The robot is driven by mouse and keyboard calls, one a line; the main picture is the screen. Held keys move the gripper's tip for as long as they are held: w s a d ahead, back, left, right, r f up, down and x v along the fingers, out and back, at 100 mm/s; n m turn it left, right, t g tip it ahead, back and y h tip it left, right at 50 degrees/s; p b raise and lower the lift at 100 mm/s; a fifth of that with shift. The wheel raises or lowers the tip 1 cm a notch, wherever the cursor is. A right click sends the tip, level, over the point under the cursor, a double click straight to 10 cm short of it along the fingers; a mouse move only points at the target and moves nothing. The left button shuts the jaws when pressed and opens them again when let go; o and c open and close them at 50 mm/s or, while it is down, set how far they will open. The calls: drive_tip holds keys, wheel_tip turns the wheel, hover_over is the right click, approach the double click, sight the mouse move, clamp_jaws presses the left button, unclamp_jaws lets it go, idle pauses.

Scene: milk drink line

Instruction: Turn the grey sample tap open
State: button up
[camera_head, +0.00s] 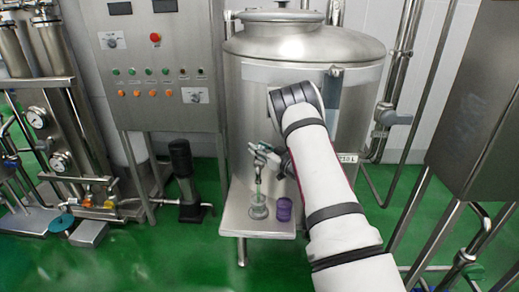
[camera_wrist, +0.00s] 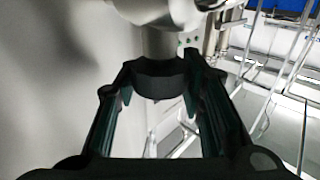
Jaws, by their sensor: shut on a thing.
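My gripper (camera_head: 263,158) is at the front wall of the steel tank (camera_head: 285,100), above a small shelf (camera_head: 240,222). In the wrist view its two dark fingers (camera_wrist: 157,82) are closed on a dark grey collar-like piece of the sample tap (camera_wrist: 160,66). A rounded, shiny metal part lies just above the held piece. In the head view the tap is mostly hidden by my gripper and is small. How far the tap is turned cannot be told. A clear glass vessel (camera_head: 259,209) stands upright on the shelf below the gripper.
A purple container (camera_head: 284,208) stands to the right of the clear vessel. A control cabinet (camera_head: 158,65) with buttons is at the left. A dark upright device (camera_head: 184,172) stands on the green floor. Pipes (camera_head: 392,110) run right of the tank.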

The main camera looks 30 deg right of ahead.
drive_tip(key=shift+r, duration=0.1)
drive_tip(key=o, duration=1.2)
drive_tip(key=shift+c, duration=0.2)
drive_tip(key=v, duration=1.2)
